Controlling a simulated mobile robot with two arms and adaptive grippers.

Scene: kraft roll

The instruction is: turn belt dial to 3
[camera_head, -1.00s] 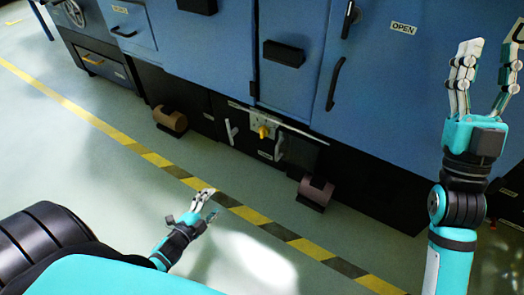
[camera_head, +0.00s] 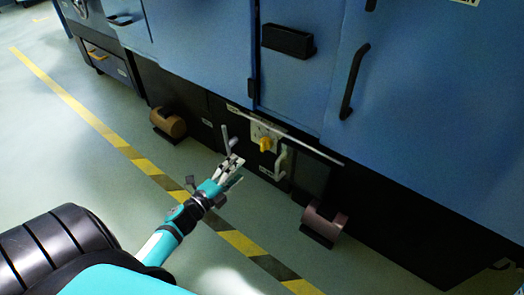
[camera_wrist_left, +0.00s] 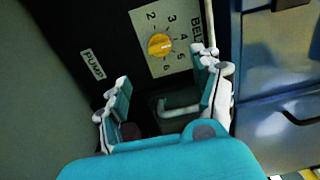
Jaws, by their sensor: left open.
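The belt dial is a yellow knob (camera_head: 266,144) on a pale plate on the black lower front of the machine. In the left wrist view the knob (camera_wrist_left: 160,45) sits on the numbered plate (camera_wrist_left: 160,73) marked BELT. Numbers including 2, 3 and 4 show around it; I cannot tell surely which one it points at. My left gripper (camera_head: 233,167) is open and empty, left of and below the dial in the head view. In the left wrist view its spread fingers (camera_wrist_left: 163,85) are short of the knob, apart from it. My right gripper is out of view.
A grey lever (camera_head: 227,139) stands left of the dial, close to my left fingers. A pale handle (camera_head: 281,162) is just right of it. A PUMP label (camera_wrist_left: 92,64) shows in the wrist view. Brown rolls (camera_head: 169,122) (camera_head: 324,221) sit low on both sides.

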